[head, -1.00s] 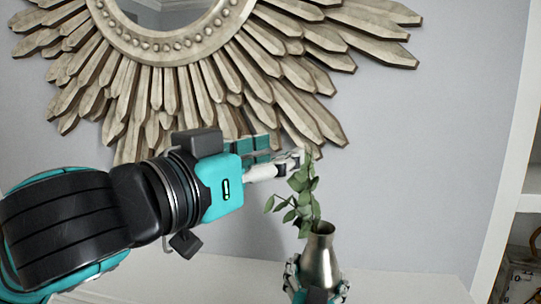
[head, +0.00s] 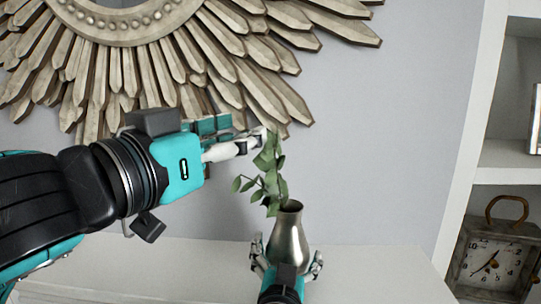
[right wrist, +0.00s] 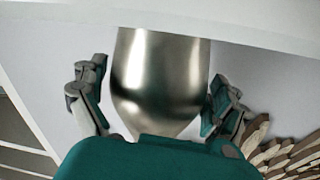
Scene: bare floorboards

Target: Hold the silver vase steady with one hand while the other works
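The silver vase (head: 289,238) stands upright on the white ledge in the head view. My right gripper (head: 287,262) has its fingers on both sides of the vase's body. In the right wrist view, the vase (right wrist: 160,80) lies between the spread fingers of the right gripper (right wrist: 158,95), with a narrow gap visible at the left. My left gripper (head: 262,138) is above and left of the vase, its fingers together at the top of a green leafy sprig (head: 268,178). The sprig hangs down to the vase's mouth; whether its stem is inside is hidden.
A sunburst mirror frame (head: 150,75) hangs on the grey wall behind. At right, a white shelf unit (head: 460,190) holds a square clock (head: 490,262). The white ledge (head: 380,262) is clear between vase and shelf.

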